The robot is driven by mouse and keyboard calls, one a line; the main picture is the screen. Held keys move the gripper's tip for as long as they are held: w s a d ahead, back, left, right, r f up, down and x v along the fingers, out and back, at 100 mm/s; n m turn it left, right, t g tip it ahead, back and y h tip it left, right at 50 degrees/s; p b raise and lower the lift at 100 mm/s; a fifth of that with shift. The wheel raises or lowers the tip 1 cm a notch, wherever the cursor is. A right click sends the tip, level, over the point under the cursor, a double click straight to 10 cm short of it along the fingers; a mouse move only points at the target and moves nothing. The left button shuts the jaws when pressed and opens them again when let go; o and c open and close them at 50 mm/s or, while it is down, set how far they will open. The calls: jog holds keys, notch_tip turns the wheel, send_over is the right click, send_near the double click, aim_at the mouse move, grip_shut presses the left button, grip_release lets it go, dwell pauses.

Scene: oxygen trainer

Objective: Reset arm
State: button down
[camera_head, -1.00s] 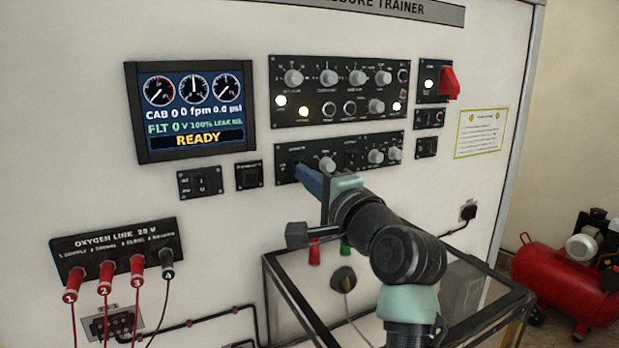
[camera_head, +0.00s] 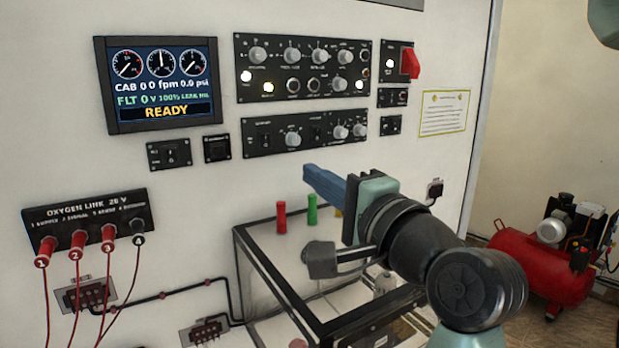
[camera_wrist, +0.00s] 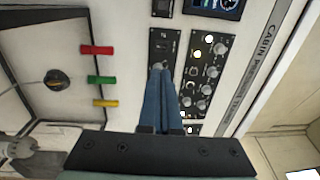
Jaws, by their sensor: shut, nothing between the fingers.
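My gripper (camera_head: 308,172) has blue fingers and is shut with nothing between them. In the head view it points left, in front of the white trainer panel (camera_head: 180,210) and below the lower knob panel (camera_head: 305,133). It appears apart from the panel. My arm runs down to the lower right in the head view and hides part of the clear-sided box.
The box (camera_head: 290,300) with a dark frame juts out below my arm. Cabled plugs (camera_head: 78,240) hang at the left. A red compressor (camera_head: 545,270) stands on the floor at the right.

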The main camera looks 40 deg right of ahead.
jog(key=w+a+r+n+t, duration=0.2)
jog(key=a+r+n, duration=0.25)
jog(key=a, duration=0.45)
jog(key=w+a+r+n+t, duration=0.2)
jog(key=a+r+n, duration=0.1)
jog(key=a+n, duration=0.4)
jog(key=s+a+r+n+t+y, duration=0.2)
jog(key=s+a+r+n, duration=0.2)
jog(key=a, duration=0.4)
jog(key=s+a+r+n+t+y, duration=0.2)
jog(key=s+a+r+n+t, duration=0.1)
jog(key=a, duration=0.6)
jog(key=shift+s+r+n, duration=0.7)
jog(key=shift+s+n, duration=0.35)
jog(key=shift+s, duration=0.05)
